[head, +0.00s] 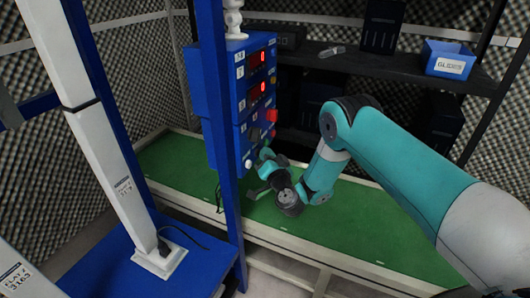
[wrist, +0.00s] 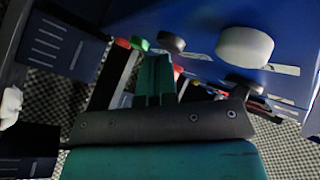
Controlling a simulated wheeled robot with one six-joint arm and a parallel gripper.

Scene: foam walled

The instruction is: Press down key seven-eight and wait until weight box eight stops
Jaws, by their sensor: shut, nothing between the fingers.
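A blue control box (head: 242,95) with two lit red displays, a red knob and smaller buttons stands left of my arm in the head view. In the wrist view its blue face (wrist: 280,30) carries a large white round knob (wrist: 244,47), and red, green (wrist: 139,43) and black (wrist: 171,42) knobs. My gripper (head: 265,158) is beside the box's lower front; in the wrist view its shut teal fingers (wrist: 155,70) point towards the green and black knobs. Contact cannot be told. I cannot read which key is seven-eight, nor pick out weight box eight.
A green-topped bench (head: 340,225) runs below the box and my arm. A dark shelf (head: 380,70) behind holds a blue labelled bin (head: 447,60) and dark boxes. A blue post (head: 222,140) and white columns (head: 95,120) stand at left.

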